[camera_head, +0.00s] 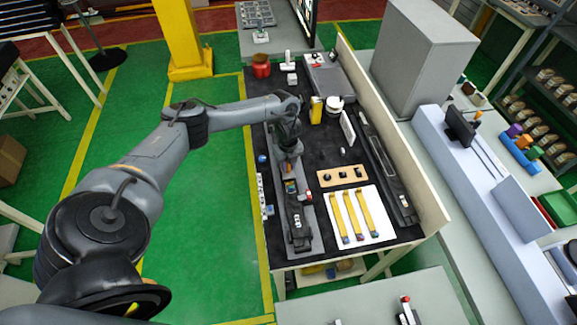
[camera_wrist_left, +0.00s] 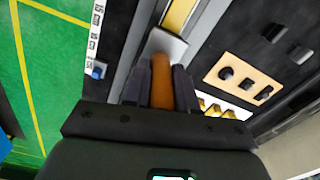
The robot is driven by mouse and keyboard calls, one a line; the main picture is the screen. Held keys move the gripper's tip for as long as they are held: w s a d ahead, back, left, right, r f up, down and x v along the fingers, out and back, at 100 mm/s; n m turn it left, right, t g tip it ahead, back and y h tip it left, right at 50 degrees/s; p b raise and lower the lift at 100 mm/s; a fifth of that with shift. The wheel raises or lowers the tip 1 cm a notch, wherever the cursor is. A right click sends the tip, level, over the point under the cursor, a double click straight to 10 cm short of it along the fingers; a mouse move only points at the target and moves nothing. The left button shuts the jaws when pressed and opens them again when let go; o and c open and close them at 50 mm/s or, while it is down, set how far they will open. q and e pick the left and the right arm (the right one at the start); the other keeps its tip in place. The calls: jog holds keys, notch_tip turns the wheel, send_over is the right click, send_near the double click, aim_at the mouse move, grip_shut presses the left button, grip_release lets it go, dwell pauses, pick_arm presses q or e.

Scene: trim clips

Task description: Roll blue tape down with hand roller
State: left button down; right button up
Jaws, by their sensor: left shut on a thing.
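My left gripper (camera_head: 291,172) is over the long grey rail (camera_head: 303,232) on the black bench. In the left wrist view, my left gripper (camera_wrist_left: 160,84) is shut on the orange-brown handle of the hand roller (camera_wrist_left: 162,68). A pale grey head lies beyond the handle, over the rail. A yellow strip (camera_wrist_left: 179,14) runs along the rail past the head. I cannot tell whether the roller touches it. Small orange and blue patches show by the gripper in the head view, too small to make out. No blue tape can be clearly told. My right gripper is not in view.
A white board (camera_head: 372,229) with yellow strips lies right of the rail. A tan block with black pieces (camera_head: 343,176) sits behind it. A white strip (camera_head: 263,196) with a small blue part is at the bench's left edge. A raised wall bounds the right.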

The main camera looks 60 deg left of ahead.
pick_arm(q)
jog(key=shift+w+a+f+b, duration=0.1)
jog(key=shift+w+a+b, duration=0.1)
jog(key=shift+a+b, duration=0.45)
jog(key=shift+w+a+f+b, duration=0.1)
jog(key=shift+w+a+b, duration=0.1)
jog(key=shift+a+b, duration=0.4)
jog(key=shift+w+a+f+b, duration=0.1)
jog(key=shift+w+a+b, duration=0.1)
jog(key=shift+a+b, duration=0.45)
jog(key=shift+w+a+b, duration=0.2)
jog(key=shift+a+b, duration=0.35)
jog(key=shift+b, duration=0.1)
jog(key=shift+w+a+b, duration=0.15)
jog(key=shift+a+b, duration=0.4)
jog(key=shift+b, duration=0.1)
jog(key=shift+w+a+r+b, duration=0.1)
jog(key=shift+w+a+b, duration=0.05)
jog(key=shift+a+b, duration=0.35)
jog(key=shift+r, duration=0.15)
jog(key=shift+d+r+p, duration=0.1)
jog(key=shift+r+p, duration=0.6)
jog(key=shift+p, duration=0.05)
notch_tip(320, 180, up, 7)
jog(key=p, duration=0.6)
jog(key=shift+f, duration=0.15)
